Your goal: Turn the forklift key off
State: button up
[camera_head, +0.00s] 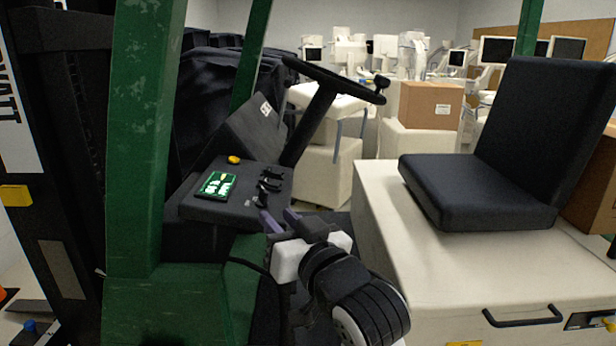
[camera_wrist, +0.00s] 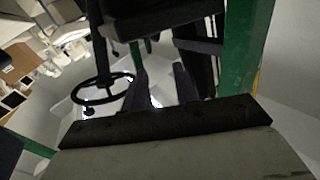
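The forklift's dark dash panel (camera_head: 228,211) is left of centre in the head view. A small pale metallic piece (camera_head: 249,203) on its near right part may be the key, but it is too small to be sure. My gripper (camera_head: 277,217) is at the right near edge of the panel, just right of that piece. Its two fingers stand apart with nothing seen between them. In the wrist view the fingers (camera_wrist: 162,98) are also spread, with a bright gap between them. I cannot make out the key there.
Black levers (camera_head: 271,178), a yellow button (camera_head: 234,160) and a green-and-white display (camera_head: 216,185) are on the panel. The steering wheel (camera_head: 334,80) rises behind. A green post (camera_head: 146,140) stands left; the black seat (camera_head: 480,199) is right.

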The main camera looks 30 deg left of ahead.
aim_at(260, 192)
jog(key=shift+h, duration=0.3)
jog(key=p+x, duration=0.1)
jog(key=x, duration=0.3)
jog(key=w+p+x, duration=0.1)
jog(key=p+x, duration=0.1)
jog(key=x, duration=0.3)
jog(key=p+x, duration=0.1)
jog(key=x, duration=0.3)
jog(key=shift+w+d+f+p, duration=0.2)
jog(key=shift+w+f+p, duration=0.05)
jog(key=shift+f+p, duration=0.1)
grip_shut()
